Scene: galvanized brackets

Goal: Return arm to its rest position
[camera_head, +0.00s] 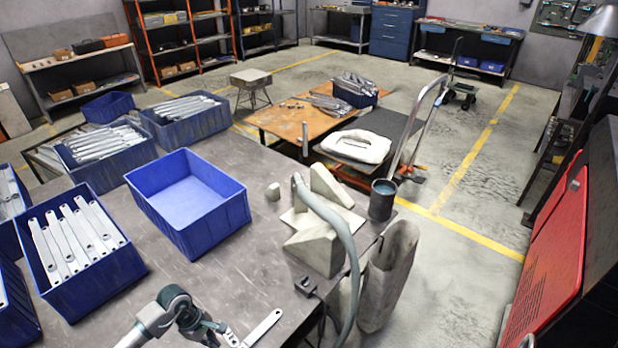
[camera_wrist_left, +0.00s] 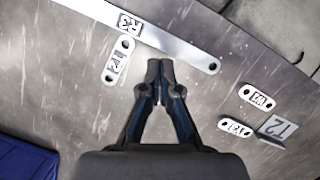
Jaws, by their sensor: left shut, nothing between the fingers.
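My left arm (camera_head: 165,318) comes in at the bottom of the head view, low over the grey table. My left gripper (camera_wrist_left: 160,66) is shut and empty in the left wrist view, its fingertips together. Just beyond the tips lies a long galvanized bracket (camera_wrist_left: 165,40) marked R3; part of it also shows in the head view (camera_head: 264,327). A short marked plate (camera_wrist_left: 117,62) lies left of the tips. Two more small marked plates (camera_wrist_left: 257,97) (camera_wrist_left: 235,127) and a tag marked T2 (camera_wrist_left: 283,127) lie to the right. My right gripper is not in view.
An empty blue bin (camera_head: 188,195) stands mid-table. A blue bin of brackets (camera_head: 75,250) stands at the left, with more filled bins behind. A grey machine with a hose (camera_head: 318,245) and a dark cup (camera_head: 383,200) stand at the table's right edge. The table's front middle is mostly clear.

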